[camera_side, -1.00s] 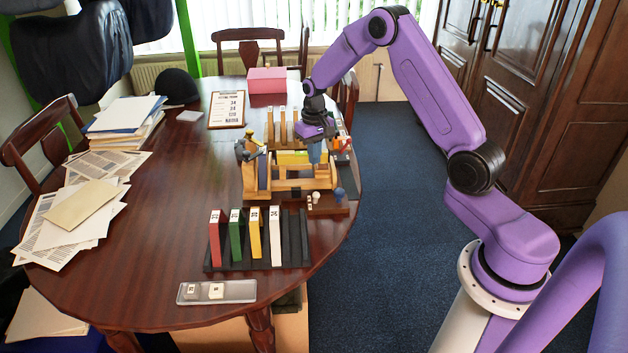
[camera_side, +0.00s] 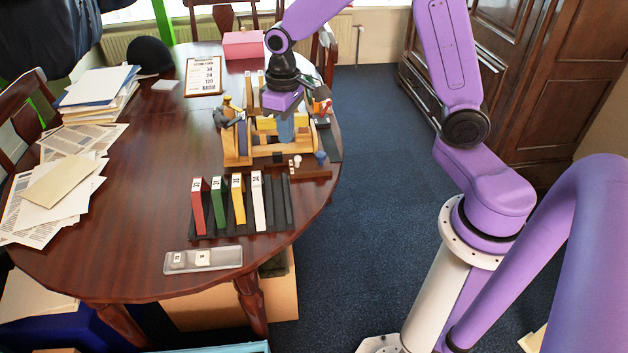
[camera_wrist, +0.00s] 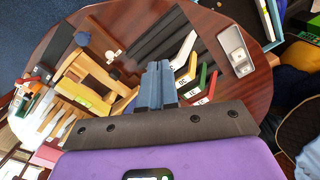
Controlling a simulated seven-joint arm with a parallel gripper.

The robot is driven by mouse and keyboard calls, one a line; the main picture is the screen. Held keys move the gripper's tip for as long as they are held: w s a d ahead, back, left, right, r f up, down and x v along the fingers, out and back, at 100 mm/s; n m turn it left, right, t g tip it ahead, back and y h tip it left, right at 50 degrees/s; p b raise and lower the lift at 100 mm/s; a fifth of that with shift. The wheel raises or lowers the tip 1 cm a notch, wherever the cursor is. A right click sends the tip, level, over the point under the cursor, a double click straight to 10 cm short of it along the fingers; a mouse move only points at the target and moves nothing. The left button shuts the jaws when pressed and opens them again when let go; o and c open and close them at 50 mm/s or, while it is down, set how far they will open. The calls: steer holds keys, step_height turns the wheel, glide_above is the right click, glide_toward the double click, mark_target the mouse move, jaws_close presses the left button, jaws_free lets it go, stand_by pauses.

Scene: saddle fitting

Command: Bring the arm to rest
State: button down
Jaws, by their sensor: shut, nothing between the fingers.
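My gripper (camera_side: 286,138) points down over the right part of a wooden fixture (camera_side: 237,148) on the dark table, with its blue-grey fingers together and empty. Whether the fingertips touch the fixture cannot be told from the side view. In the wrist view the shut gripper (camera_wrist: 158,68) shows at the centre, with the fixture (camera_wrist: 85,75) to its left. A yellow block (camera_side: 266,123) sits in the fixture. My purple arm reaches in from the right, and its upper bend is out of the side view.
A black rack (camera_side: 268,222) with red, green, yellow and white labelled bars stands in front of the fixture. A grey tray (camera_side: 230,258) with small labelled pieces lies nearer. A clipboard (camera_side: 203,76), pink box (camera_side: 243,45) and papers (camera_side: 60,185) lie around. The table's left middle is clear.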

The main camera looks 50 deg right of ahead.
steer(key=s+r+n, duration=0.1)
steer(key=s+n, duration=0.2)
steer(key=s, duration=0.6)
steer(key=s+a+r+n, duration=0.1)
steer(key=s+r+n, duration=0.1)
steer(key=s, duration=0.6)
steer(key=s+r+n, duration=0.1)
steer(key=s+n, duration=0.3)
steer(key=s, duration=0.5)
steer(key=shift+s+a+r+n, duration=0.3)
steer(key=shift+s+a+r, duration=0.05)
steer(key=shift+a, duration=0.05)
